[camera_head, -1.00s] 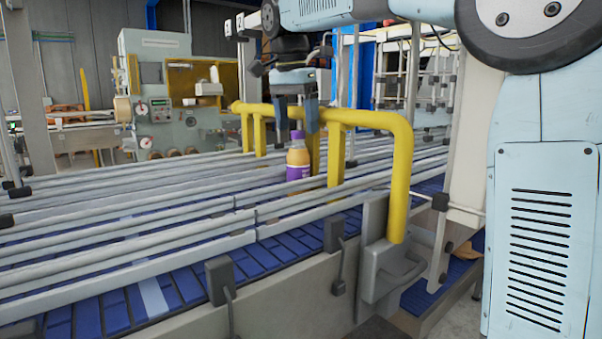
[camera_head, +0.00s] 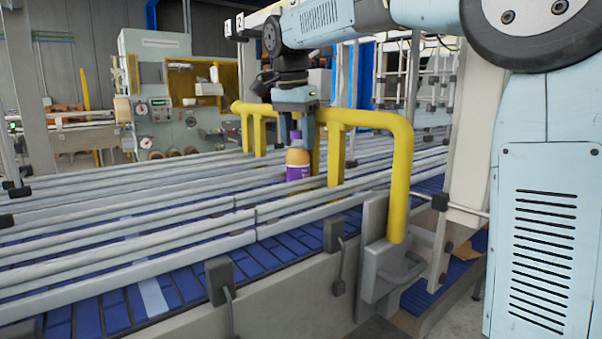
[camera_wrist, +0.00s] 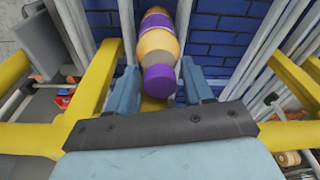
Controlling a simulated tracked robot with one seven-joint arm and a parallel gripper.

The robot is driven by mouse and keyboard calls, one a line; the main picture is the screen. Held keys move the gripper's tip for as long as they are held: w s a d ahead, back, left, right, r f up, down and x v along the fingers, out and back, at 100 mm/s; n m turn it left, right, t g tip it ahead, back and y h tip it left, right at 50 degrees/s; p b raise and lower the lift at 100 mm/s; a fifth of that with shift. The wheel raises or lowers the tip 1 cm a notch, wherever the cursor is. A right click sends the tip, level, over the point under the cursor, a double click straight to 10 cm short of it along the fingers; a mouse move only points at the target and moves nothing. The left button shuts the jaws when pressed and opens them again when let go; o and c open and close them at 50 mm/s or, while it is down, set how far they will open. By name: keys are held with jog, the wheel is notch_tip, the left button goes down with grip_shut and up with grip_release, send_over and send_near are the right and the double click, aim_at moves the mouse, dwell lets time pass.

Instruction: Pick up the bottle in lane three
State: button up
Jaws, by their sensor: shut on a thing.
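The bottle (camera_head: 298,165) stands upright in a lane between the rails in the head view. It has an orange body, a purple label and a purple cap. My gripper (camera_head: 296,136) is directly above it, with its fingers down around the bottle's top. In the wrist view the bottle (camera_wrist: 158,45) lies between the two blue-grey fingers of my gripper (camera_wrist: 157,92), its purple cap toward the camera. The jaws are shut on the bottle's upper part. Its base is hidden behind the rails in the head view, and I cannot read a lane number beside it.
A yellow guard rail (camera_head: 370,117) runs close behind and right of the bottle. Long grey lane rails (camera_head: 130,215) flank the blue conveyor (camera_head: 180,292). A grey-green machine (camera_head: 160,110) stands at the back left. The lanes left of the bottle look empty.

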grip_shut()
dwell(0.3)
